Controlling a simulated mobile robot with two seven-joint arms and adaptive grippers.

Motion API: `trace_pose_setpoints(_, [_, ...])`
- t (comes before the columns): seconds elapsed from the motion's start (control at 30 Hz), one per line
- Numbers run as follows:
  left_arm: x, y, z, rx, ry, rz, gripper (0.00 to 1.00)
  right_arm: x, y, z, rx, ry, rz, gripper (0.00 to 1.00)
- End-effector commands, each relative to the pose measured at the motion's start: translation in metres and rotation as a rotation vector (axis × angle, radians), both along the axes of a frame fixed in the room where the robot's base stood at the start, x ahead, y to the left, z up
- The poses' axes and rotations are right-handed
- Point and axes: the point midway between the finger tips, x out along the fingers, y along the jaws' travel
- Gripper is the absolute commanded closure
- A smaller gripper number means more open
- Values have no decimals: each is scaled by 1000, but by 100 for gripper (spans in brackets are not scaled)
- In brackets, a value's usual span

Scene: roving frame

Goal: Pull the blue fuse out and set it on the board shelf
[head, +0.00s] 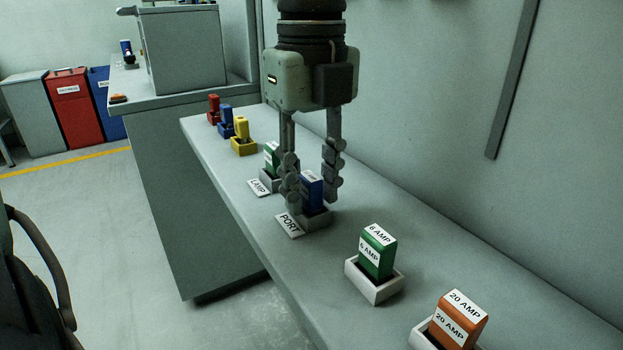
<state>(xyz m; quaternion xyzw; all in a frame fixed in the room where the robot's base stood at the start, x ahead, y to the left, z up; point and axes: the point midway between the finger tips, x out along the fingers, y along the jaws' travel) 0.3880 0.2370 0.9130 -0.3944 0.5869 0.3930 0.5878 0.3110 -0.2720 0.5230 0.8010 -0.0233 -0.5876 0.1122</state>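The blue fuse (312,190) stands upright in a pale socket (317,221) behind a white PORT label (289,226), on a long grey shelf (240,212). My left gripper (312,185) points down from above, its fingers apart on either side of the blue fuse. The left finger partly covers the fuse's left side. The right finger appears to have a small gap to the fuse. The gripper looks open; contact is hard to make out. My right gripper is not in view. No separate board shelf is identifiable by a label.
A green fuse (271,158) by the LAMP label (259,187) stands close behind the gripper. A green 6 AMP fuse (377,255) and an orange 20 AMP fuse (458,319) stand nearer. Yellow (242,130), blue (226,116) and red (214,104) fuses stand farther back. A wall rises right.

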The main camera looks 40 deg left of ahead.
Motion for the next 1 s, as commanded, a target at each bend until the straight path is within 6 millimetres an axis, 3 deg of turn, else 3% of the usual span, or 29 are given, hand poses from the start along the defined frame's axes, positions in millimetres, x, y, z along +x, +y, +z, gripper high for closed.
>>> trace_pose_setpoints(0.03, [0, 0, 0, 0, 0, 0, 78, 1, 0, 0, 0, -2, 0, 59])
trace_pose_setpoints(0.2, [0, 0, 0, 0, 0, 0, 100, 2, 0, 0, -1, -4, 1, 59])
trace_pose_setpoints(1.0, [0, 0, 23, 1, 0, 1, 100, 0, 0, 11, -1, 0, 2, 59])
